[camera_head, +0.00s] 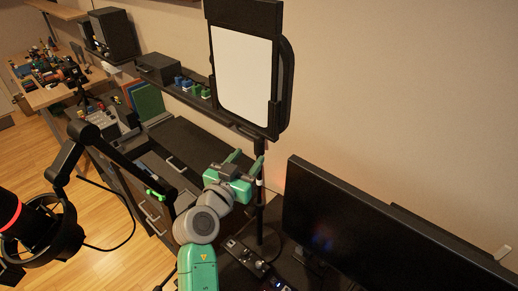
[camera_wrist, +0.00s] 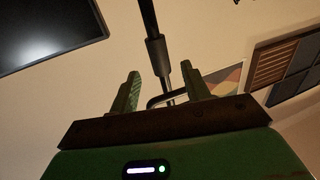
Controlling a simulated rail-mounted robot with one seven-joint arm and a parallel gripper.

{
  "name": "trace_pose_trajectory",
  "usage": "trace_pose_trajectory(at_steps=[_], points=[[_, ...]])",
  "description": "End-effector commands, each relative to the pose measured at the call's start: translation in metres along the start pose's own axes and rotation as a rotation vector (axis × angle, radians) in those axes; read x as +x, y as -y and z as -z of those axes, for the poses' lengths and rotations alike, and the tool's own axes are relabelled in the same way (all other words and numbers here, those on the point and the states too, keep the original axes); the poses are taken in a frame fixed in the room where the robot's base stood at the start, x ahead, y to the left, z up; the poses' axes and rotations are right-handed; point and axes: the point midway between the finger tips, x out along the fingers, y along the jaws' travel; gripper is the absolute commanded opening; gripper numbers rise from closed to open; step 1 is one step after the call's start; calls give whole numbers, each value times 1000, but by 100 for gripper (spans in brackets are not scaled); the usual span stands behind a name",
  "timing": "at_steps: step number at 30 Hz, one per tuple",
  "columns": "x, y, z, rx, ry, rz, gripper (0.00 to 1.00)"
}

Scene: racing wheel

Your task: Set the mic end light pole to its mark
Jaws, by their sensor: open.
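The light pole (camera_head: 260,205) is a thin dark upright pole with a large light panel (camera_head: 243,75) at its top, a white face in a black frame. My gripper (camera_head: 247,160) is at the pole, below the panel, with its green fingers apart. In the wrist view the pole (camera_wrist: 149,22) runs down between the two open fingers (camera_wrist: 160,68), with a thicker collar partway along. I cannot tell whether either finger touches it. The pole's foot is partly hidden behind dark gear, and I cannot make out a mark.
A microphone with a red ring (camera_head: 12,212) hangs on a black boom arm (camera_head: 135,172) at left. A large monitor (camera_head: 370,225) stands close on the right. A black control box (camera_head: 245,257) sits below my gripper. A shelf with small colored items (camera_head: 190,86) runs behind.

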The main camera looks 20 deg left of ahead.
Motion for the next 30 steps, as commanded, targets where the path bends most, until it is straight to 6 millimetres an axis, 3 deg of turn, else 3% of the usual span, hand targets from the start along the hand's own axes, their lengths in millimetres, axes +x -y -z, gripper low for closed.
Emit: trace_pose_trajectory(at_steps=[10, 15, 22, 27, 30], points=[[61, -1, 1, 0, 0, -2, 47], [72, -2, 1, 1, 0, -2, 47], [73, -2, 1, 1, 1, -1, 47], [73, -2, 1, 1, 1, -1, 14], [73, -2, 1, 1, 1, -1, 0]])
